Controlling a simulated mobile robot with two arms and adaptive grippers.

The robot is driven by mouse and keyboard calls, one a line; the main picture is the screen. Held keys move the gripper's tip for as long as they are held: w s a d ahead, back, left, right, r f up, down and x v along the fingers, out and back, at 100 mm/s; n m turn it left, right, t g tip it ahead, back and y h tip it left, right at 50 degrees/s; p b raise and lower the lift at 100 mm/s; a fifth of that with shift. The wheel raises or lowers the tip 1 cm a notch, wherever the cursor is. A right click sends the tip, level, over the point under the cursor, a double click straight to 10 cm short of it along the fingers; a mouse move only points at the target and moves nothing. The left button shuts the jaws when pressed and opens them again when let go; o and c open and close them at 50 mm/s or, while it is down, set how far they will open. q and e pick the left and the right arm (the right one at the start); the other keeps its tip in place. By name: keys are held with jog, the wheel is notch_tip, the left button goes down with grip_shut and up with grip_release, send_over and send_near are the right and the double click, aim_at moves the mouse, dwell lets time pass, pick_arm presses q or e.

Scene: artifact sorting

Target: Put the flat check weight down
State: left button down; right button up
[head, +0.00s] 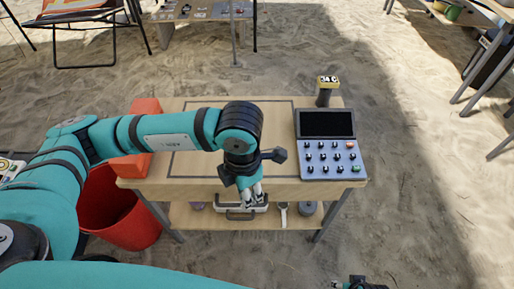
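My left arm reaches in from the left over the wooden table, and my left gripper (254,197) points down at the table's front edge. Its silver fingertips are in front of a pale case with a dark handle on the lower shelf. I cannot tell whether the fingers hold anything. I cannot pick out the flat check weight for certain; a dark grey round piece (307,208) at the right of the lower shelf may be it. My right gripper (358,284) shows only in part at the bottom edge, and its fingers are unclear.
An orange block (146,107) is at the left. A red bin (120,222) stands on the sand. The marked tabletop (275,109) is otherwise clear.

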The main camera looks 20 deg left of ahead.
pick_arm(q)
jog(key=shift+w+a, duration=0.15)
jog(key=shift+w, duration=0.25)
jog(key=shift+n, duration=0.3)
jog(key=w+a, duration=0.1)
jog(key=w, duration=0.4)
jog(key=w+a+f, duration=0.1)
jog(key=w, duration=0.4)
jog(key=w+a, duration=0.1)
jog(key=w, duration=0.3)
jog(key=shift+w+a+f+b, duration=0.1)
jog(key=shift+w+f+b, duration=0.1)
jog(key=shift+w+b, duration=0.15)
notch_tip(320, 180, down, 4)
jog(key=shift+w+r, duration=0.1)
jog(key=shift+r, duration=0.15)
pick_arm(e)
jog(key=r, duration=0.4)
jog(key=shift+w+d+r, duration=0.1)
jog(key=shift+w, duration=0.25)
pick_arm(q)
jog(key=shift+f+b, duration=0.2)
jog(key=shift+b, duration=0.1)
pick_arm(e)
jog(key=shift+w+r, duration=0.1)
jog(key=shift+r, duration=0.2)
